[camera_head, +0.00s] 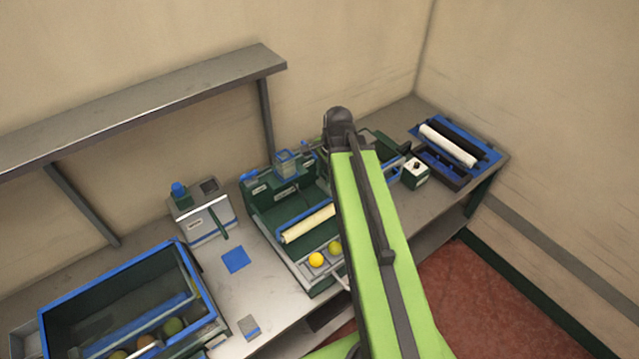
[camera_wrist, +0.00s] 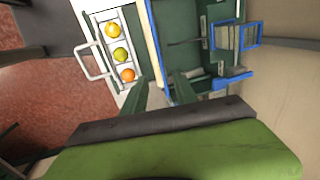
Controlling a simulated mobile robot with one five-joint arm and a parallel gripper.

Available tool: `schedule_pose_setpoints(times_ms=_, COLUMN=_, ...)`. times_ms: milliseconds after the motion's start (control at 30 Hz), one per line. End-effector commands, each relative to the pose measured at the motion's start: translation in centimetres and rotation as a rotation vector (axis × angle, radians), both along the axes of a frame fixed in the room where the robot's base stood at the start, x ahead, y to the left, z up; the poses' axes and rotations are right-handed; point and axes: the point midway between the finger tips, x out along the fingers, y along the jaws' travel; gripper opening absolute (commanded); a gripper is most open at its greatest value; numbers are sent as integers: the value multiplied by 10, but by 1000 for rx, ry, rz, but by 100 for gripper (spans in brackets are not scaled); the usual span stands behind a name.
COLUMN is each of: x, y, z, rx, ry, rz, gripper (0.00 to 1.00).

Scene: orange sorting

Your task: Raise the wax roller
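A cream roller (camera_head: 308,223) lies across the green machine (camera_head: 262,207) in the middle of the bench. It also shows in the wrist view as a pale strip (camera_wrist: 153,45) beside the fruit. A white roller (camera_head: 448,146) lies in a blue-edged tray at the bench's right end; the views do not show which roller is the wax roller. In the head view my arm hides the gripper and part of the machine.
Yellow, greenish and orange fruit (camera_wrist: 120,54) sit in the machine's pale front tray, which has a white handle (camera_wrist: 92,62). A blue-rimmed bin (camera_head: 190,262) with fruit stands at left. A grey shelf (camera_head: 150,95) overhangs the back left.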

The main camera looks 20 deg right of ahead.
Motion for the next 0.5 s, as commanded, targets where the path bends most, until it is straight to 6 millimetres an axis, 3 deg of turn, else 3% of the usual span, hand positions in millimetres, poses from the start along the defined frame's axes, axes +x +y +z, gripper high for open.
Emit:
schedule_pose_setpoints(times_ms=267, x=-1, y=-9, z=-18, rx=0, ry=0, rz=-16, gripper=34)
schedule_pose_setpoints(times_ms=500, x=6, y=-12, z=-63, rx=-1, ry=1, rz=-21, gripper=34)
